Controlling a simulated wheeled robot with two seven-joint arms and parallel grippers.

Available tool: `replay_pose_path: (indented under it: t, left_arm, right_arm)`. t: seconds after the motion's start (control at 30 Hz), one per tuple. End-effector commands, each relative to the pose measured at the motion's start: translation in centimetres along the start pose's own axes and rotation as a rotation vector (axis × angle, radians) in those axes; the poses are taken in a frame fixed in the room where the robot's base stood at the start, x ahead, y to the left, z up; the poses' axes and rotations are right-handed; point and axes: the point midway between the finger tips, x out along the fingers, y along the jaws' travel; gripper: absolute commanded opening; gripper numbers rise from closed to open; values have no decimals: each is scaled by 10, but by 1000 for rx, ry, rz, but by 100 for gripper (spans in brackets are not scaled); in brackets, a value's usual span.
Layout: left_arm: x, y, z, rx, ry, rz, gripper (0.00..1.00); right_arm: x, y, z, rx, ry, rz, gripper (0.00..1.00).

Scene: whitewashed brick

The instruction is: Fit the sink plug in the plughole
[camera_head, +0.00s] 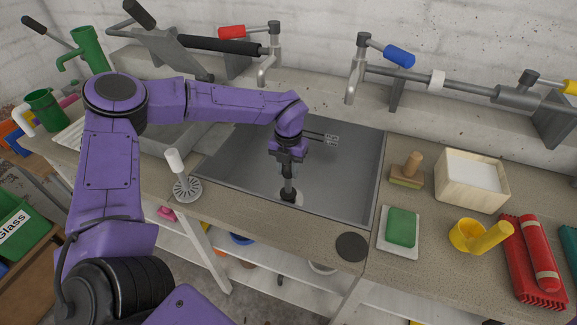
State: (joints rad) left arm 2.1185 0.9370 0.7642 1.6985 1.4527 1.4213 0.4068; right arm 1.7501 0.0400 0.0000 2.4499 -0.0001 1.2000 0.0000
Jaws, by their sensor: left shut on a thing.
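The grey sink basin (345,185) is set into the speckled counter. My left arm comes in from the left, and its gripper (288,182) points down into the basin. The gripper is shut on a small dark sink plug (288,196), low over the basin floor. The plughole cannot be made out; the plug and gripper seem to cover its place. I cannot tell whether the plug is above the hole or seated in it. My right gripper is not in view.
A dark round disc (352,247) lies on the counter's front edge. A white-handled brush (185,183) stands left of the basin. To the right are a green sponge (401,227) on a dish, a wooden-handled brush (407,172), a yellow cup (468,236) and a wooden box (470,190). Taps stand behind.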

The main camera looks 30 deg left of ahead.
Motion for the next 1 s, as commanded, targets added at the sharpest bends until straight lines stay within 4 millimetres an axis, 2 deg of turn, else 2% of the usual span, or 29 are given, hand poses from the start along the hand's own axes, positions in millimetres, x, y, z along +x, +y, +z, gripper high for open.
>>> replay_pose_path:
  t: [0.37, 1.0]
  left_arm:
    - [0, 0, 0, 0, 0, 0, 0]
    - [16, 0, 0, 0, 0, 0, 0]
  right_arm:
    - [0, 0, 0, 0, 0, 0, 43]
    - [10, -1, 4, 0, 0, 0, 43]
